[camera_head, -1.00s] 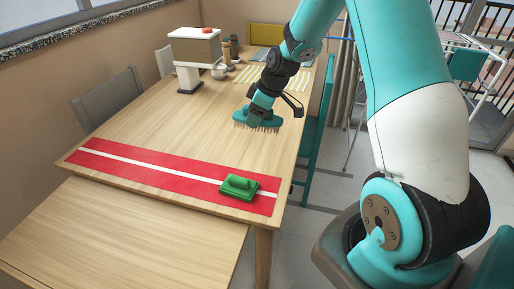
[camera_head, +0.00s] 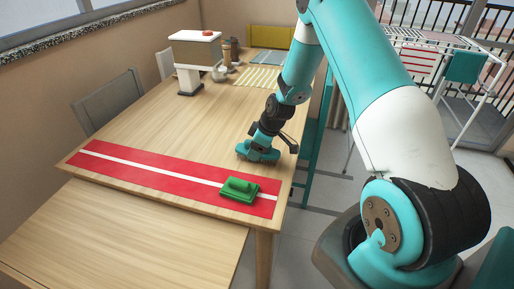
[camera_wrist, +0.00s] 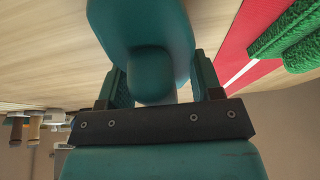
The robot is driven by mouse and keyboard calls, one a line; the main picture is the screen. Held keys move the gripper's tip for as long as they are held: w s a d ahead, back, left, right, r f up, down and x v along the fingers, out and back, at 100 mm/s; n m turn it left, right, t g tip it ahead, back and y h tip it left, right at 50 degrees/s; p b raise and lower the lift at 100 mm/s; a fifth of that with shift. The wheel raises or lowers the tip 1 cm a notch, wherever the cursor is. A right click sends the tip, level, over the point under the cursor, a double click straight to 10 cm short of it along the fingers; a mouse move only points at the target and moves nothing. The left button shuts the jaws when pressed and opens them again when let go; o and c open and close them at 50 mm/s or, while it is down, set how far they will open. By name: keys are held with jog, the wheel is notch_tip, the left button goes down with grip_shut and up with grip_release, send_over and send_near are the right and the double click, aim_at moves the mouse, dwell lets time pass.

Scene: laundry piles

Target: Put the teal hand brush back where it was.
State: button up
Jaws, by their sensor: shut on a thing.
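The teal hand brush (camera_head: 257,153) is in my gripper (camera_head: 262,146), low over the wooden table near its right edge, just behind the red runner. I cannot tell whether its bristles touch the table. In the wrist view the brush (camera_wrist: 150,75) fills the upper middle, with my gripper (camera_wrist: 160,85) shut on its rounded handle. A green hand brush (camera_head: 239,189) lies on the right end of the red runner (camera_head: 150,171). It also shows at the upper right of the wrist view (camera_wrist: 290,40).
The wooden table (camera_head: 180,130) is clear between the runner and the back. A white stand with a box on top (camera_head: 190,75), jars (camera_head: 230,50) and a striped mat (camera_head: 258,78) are at the back. A grey chair (camera_head: 107,100) stands at the left.

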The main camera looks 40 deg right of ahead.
jog(key=shift+f, duration=0.2)
jog(key=o, duration=0.9)
jog(key=shift+r, duration=0.5)
jog(key=v, duration=1.1)
jog(key=shift+s+a+r, duration=0.1)
jog(key=shift+s+r, duration=0.1)
jog(key=shift+r, duration=0.05)
jog(key=s+a+r+y, duration=0.1)
jog(key=s+a+r, duration=0.3)
jog(key=a+r, duration=0.6)
jog(key=s+a+r+g, duration=0.1)
jog(key=s+a+r, duration=0.2)
jog(key=s+a, duration=0.5)
jog(key=s+a+r+g, duration=0.2)
jog(key=s+a, duration=0.6)
jog(key=s, duration=0.5)
jog(key=shift+r+m, duration=0.3)
jog(key=shift+r, duration=0.45)
